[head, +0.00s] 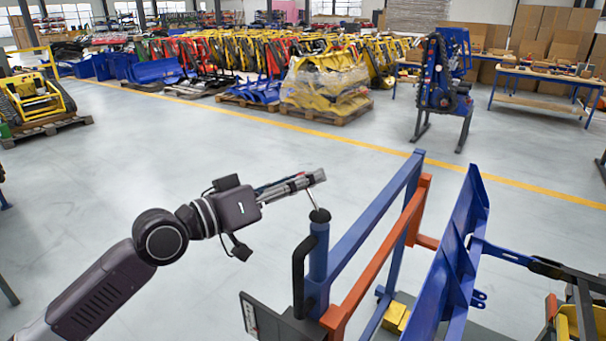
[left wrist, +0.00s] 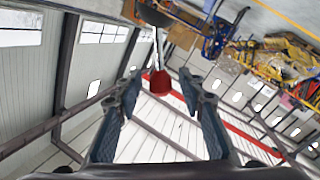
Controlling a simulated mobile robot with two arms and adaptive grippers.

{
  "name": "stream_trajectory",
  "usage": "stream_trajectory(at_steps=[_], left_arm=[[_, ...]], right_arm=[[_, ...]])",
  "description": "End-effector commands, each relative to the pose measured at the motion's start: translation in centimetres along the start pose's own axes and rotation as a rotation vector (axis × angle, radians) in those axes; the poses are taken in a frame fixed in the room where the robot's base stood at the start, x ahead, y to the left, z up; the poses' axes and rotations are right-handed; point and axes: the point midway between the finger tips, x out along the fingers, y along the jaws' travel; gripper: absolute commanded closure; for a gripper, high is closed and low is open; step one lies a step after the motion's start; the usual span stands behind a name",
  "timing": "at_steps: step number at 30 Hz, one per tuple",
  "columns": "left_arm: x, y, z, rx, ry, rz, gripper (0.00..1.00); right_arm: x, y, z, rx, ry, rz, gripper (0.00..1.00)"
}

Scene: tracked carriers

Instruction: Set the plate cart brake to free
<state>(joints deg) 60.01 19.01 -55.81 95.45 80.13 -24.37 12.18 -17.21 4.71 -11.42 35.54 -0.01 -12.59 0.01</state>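The plate cart stands at the lower right of the head view, with a blue rail (head: 375,215), an orange rail (head: 384,256) and an upright blue plate (head: 452,262). A blue post (head: 319,252) with a black cap is at its near end. A thin metal brake lever (head: 312,201) rises from the cap, tilted slightly left, to my left gripper (head: 318,177). In the left wrist view the lever's red knob (left wrist: 161,91) is between the fingers of my left gripper (left wrist: 161,77), which are open with gaps on both sides. My right gripper is not in view.
A black curved handle (head: 299,275) is beside the post. Yellow blocks (head: 396,316) lie low in the cart. A blue machine stand (head: 440,85) and workbenches (head: 545,80) are farther back. The grey floor (head: 120,170) at left is clear.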

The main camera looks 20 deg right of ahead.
Motion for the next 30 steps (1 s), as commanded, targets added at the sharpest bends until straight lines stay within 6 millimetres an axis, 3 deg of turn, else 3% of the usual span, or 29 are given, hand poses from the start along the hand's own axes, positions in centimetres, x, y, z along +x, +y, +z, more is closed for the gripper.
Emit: stream_trajectory(at_steps=[8,18,30], left_arm=[[0.29,-0.04,0.07,0.001,0.000,-0.001,0.64],[0.26,-0.05,0.06,0.000,0.000,-0.001,0.99],[0.26,-0.03,0.04,0.006,-0.002,-0.002,1.00]], right_arm=[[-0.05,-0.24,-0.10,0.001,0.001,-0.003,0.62],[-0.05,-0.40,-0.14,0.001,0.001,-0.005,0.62],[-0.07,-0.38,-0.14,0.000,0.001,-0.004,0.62]])
